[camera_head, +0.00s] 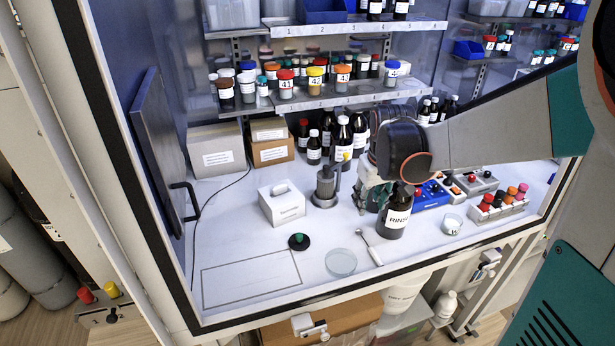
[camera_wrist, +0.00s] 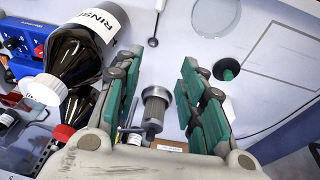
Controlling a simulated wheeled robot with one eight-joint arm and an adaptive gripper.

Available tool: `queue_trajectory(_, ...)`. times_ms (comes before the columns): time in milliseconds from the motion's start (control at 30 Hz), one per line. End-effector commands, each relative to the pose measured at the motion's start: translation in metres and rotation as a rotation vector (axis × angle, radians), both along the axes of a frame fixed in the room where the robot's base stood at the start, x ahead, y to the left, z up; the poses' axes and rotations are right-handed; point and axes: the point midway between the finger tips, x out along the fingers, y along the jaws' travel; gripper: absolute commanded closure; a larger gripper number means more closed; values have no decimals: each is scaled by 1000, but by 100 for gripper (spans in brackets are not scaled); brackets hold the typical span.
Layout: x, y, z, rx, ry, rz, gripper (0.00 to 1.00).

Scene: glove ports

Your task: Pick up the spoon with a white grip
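The spoon with a white grip (camera_head: 375,256) lies on the white worktop near the front edge, between a round glass dish and the RINSE bottle. In the wrist view its white grip (camera_wrist: 160,6) runs to the top edge, and its dark, small bowl end points towards my gripper. My gripper (camera_wrist: 159,66) is open, with nothing between its green-padded fingers. In the head view my gripper (camera_head: 372,194) hangs above the worktop, behind the spoon and beside the RINSE bottle. The arm partly hides it there.
The dark RINSE bottle (camera_head: 396,212) stands close to my gripper, right of the spoon. The glass dish (camera_head: 341,262) lies left of it. A grey metal device (camera_head: 325,188) stands behind. A green-knobbed black disc (camera_head: 299,242) and white box (camera_head: 283,205) are further left. The outlined front-left area is clear.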

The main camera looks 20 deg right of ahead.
Motion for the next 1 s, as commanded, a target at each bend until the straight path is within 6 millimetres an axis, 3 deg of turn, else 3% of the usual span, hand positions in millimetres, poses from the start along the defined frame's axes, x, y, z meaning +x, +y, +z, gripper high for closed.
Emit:
queue_trajectory(100, -22, -11, -20, 30, 135, 21, 63)
queue_trajectory(233, -36, -14, -31, 50, 208, 37, 63)
queue_trajectory(367, -39, -14, -45, 54, 223, 40, 63)
queue_trajectory(700, -38, -14, -105, 53, 220, 40, 63)
queue_trajectory(1000, -39, -13, -127, 53, 220, 40, 63)
